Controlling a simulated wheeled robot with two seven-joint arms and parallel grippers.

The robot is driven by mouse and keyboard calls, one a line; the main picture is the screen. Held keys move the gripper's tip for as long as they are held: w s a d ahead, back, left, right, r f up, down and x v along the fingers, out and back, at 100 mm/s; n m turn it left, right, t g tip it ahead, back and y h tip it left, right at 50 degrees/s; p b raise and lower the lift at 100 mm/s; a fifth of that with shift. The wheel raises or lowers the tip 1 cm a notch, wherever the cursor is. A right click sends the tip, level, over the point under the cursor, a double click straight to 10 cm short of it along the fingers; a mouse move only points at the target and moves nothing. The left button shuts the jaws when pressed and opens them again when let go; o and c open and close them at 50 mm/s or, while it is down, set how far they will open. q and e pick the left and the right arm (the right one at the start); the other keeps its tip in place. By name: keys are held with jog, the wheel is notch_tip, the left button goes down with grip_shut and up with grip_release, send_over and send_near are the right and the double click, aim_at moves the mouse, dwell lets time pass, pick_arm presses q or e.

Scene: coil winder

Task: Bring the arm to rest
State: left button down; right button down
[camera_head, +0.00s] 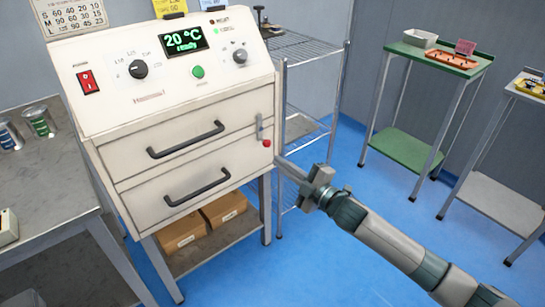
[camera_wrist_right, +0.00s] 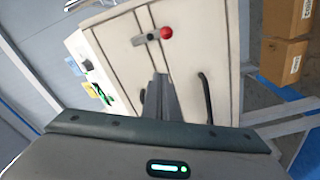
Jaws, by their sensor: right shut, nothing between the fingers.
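My right arm comes in from the lower right in the head view. Its gripper (camera_head: 285,165) is in front of the right edge of a white machine (camera_head: 190,110), beside the wire rack, and its fingers are shut with nothing between them. In the right wrist view the shut fingers (camera_wrist_right: 161,95) point at the machine's drawer fronts, near a small latch with a red knob (camera_wrist_right: 166,33). The red knob also shows in the head view (camera_head: 266,143), just above the fingertips. I cannot tell whether the fingers touch the machine. My left gripper is not in view.
The machine's display (camera_head: 186,40) reads 20 °C. Both its drawers look closed. Cardboard boxes (camera_head: 182,232) stand on the shelf below. A wire rack (camera_head: 305,48) is close behind the gripper. A green table (camera_head: 425,55) stands at the right. Blue floor (camera_head: 345,180) is free between them.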

jog(key=shift+v, duration=0.75)
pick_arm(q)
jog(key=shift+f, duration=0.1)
pick_arm(e)
jog(key=shift+f, duration=0.15)
